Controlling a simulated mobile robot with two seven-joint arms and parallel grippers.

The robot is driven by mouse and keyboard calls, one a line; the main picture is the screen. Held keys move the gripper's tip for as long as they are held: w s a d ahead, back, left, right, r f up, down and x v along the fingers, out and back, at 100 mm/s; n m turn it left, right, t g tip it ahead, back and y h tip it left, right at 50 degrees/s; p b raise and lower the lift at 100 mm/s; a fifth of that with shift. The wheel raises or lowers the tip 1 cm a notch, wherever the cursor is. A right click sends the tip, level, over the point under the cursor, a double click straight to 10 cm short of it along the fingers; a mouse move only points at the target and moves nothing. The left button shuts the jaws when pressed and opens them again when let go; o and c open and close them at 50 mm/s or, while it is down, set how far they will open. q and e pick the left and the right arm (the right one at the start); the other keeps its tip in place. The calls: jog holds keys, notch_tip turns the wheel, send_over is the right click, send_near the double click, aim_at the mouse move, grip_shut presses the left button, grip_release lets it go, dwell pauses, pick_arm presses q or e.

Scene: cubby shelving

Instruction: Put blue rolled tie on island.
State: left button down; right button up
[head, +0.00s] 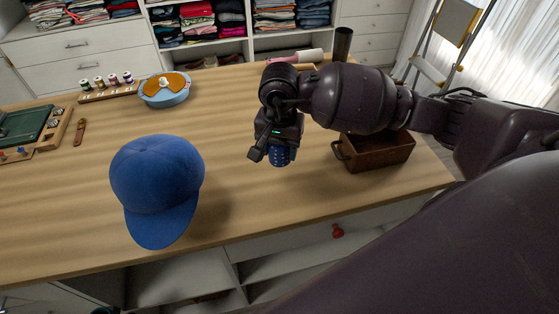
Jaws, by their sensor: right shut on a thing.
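My right gripper (269,152) is shut on the blue rolled tie (283,156), a small dark blue roll with pale dots. The gripper points down over the middle of the wooden island (240,205). The gripper body hides part of the tie. I cannot tell whether the tie touches the island top or hangs just above it. My left gripper is not in view.
A blue cap (155,185) lies left of the gripper. A brown box with a handle (375,152) stands at right, under my arm. A blue round dish (165,90), thread spools (108,85) and a green tray (28,130) lie further back and left. The wood between cap and box is clear.

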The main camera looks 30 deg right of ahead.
aim_at(280, 163)
jog(key=shift+f, duration=2.45)
jog(key=shift+f, duration=0.15)
jog(key=o, duration=0.9)
notch_tip(280, 163, up, 12)
jog(key=shift+r, duration=0.2)
